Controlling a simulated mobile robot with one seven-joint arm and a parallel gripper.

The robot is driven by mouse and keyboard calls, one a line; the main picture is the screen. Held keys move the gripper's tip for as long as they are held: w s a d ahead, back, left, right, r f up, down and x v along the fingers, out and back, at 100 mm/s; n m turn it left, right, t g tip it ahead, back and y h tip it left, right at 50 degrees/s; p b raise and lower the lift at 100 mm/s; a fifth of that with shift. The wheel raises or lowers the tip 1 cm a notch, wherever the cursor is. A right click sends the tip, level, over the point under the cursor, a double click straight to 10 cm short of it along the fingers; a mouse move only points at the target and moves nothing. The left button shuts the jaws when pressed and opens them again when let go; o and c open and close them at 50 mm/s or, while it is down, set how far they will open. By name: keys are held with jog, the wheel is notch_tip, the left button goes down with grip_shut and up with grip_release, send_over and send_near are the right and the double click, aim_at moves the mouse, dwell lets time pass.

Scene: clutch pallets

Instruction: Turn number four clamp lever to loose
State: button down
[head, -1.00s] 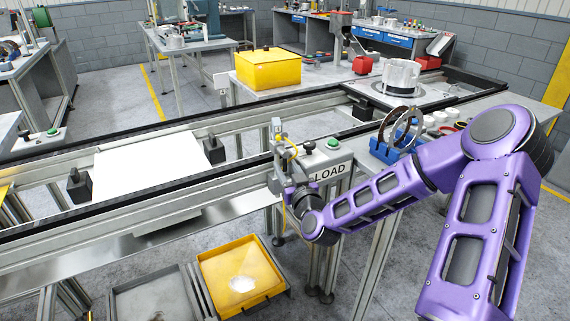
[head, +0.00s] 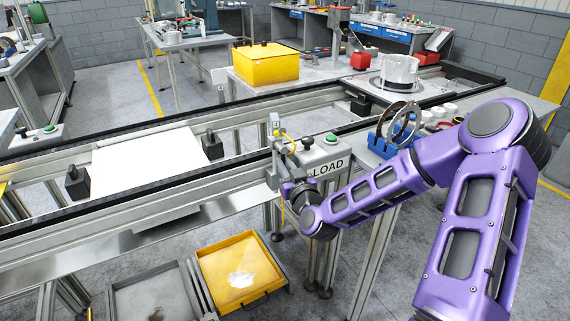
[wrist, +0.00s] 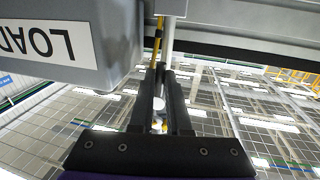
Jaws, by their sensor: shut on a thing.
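The number four tag (head: 275,120) stands on top of the clamp fitting at the rail's near edge, left of the grey LOAD box (head: 325,156). A thin yellow part (head: 288,141) curves beside it. My gripper (head: 287,184) is low at the front of this fitting, largely hidden by my own wrist. In the wrist view, my gripper (wrist: 165,72) is shut on a slim pale rod (wrist: 168,40), which looks like the clamp lever. A yellow strip (wrist: 157,42) runs beside the rod. The lever's full outline and its setting cannot be read.
The LOAD box has a green button (head: 331,138) and sits close to my gripper. A white plate (head: 150,165) lies on the conveyor between black blocks. Below are a yellow tray (head: 240,237) and a grey tray. A blue rack (head: 383,146) with rings stands at right.

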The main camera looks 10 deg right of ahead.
jog(key=m, duration=0.2)
jog(key=a+p, duration=0.1)
jog(key=shift+s+r+m+g, duration=0.15)
jog(key=shift+r+m+g, duration=0.15)
jog(key=shift+m, duration=0.1)
jog(key=shift+s+a+r+m+g+y+p, duration=0.1)
jog(key=shift+a+r+m+g+y+p, duration=0.3)
jog(key=shift+m+p, duration=1)
jog(key=shift+s+a+r+m+g+y+p, duration=0.1)
jog(key=shift+a+r+m+g+y+p, duration=0.3)
jog(key=shift+m, duration=1.85)
jog(key=shift+s+a+r+m+g+y+p, duration=0.1)
jog(key=shift+a+r+m+g+y+p, duration=0.15)
jog(key=shift+r+m+p, duration=1.1)
jog(key=shift+f+m+b, duration=0.3)
jog(key=shift+f+m, duration=0.4)
jog(key=shift+f, duration=0.05)
jog(key=c, duration=0.9)
grip_release()
jog(key=shift+s+d, duration=0.1)
